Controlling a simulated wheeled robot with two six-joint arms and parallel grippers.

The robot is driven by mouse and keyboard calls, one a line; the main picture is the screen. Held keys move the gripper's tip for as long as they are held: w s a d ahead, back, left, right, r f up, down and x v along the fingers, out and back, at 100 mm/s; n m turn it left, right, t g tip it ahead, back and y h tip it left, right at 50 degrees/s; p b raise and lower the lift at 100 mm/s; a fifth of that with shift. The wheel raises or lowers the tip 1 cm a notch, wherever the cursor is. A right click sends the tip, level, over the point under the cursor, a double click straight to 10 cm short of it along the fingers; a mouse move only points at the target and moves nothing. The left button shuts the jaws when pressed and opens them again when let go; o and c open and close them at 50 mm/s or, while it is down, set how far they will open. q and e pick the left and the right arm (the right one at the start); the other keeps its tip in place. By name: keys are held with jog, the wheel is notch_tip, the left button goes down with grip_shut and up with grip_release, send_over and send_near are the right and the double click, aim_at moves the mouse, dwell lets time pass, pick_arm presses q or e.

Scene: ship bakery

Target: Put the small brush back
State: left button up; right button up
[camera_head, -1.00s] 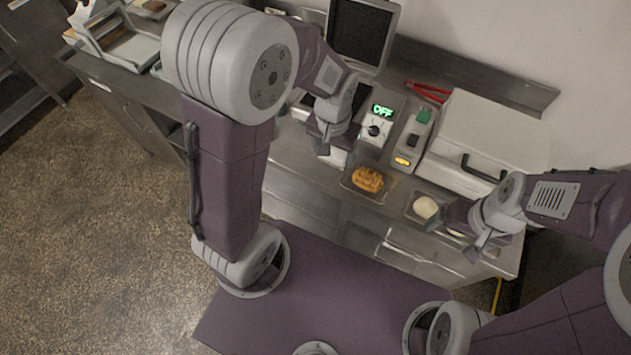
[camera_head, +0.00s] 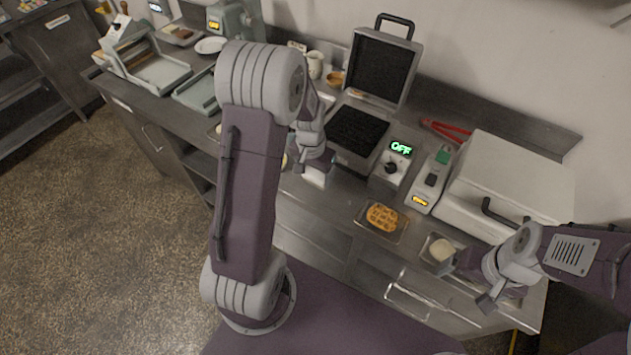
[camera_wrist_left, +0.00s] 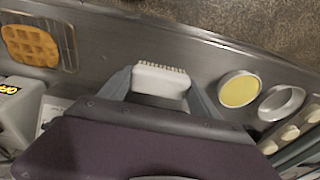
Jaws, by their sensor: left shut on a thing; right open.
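The small brush (camera_wrist_left: 160,80) is a white block with a row of short bristles. In the left wrist view it sits between the two grey fingers of my left gripper (camera_wrist_left: 158,88), which is shut on it. In the head view, my left gripper (camera_head: 312,168) is over the counter's front part, left of the waffle and in front of the open waffle iron (camera_head: 357,130). The brush (camera_head: 318,177) shows there as a small white piece below the fingers. My right gripper (camera_head: 472,284) is open above the counter's right end, near a pale dough ball (camera_head: 441,250).
A golden waffle (camera_head: 382,216) lies on a wire rack. A control box (camera_head: 391,167) reads OFF. Red tongs (camera_head: 446,131) and a white lidded appliance (camera_head: 515,180) stand at right. In the left wrist view, a yellow-filled dish (camera_wrist_left: 239,90) and an empty metal dish (camera_wrist_left: 281,102) lie right of the brush.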

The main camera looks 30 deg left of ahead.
aim_at(316, 183)
pick_arm(q)
jog(key=shift+s+d+f, duration=0.1)
jog(key=shift+f, duration=0.2)
notch_tip(316, 183, down, 3)
jog(key=shift+r, duration=0.1)
jog(key=shift+f, duration=0.35)
jog(key=shift+f, duration=0.1)
jog(key=o, duration=1.3)
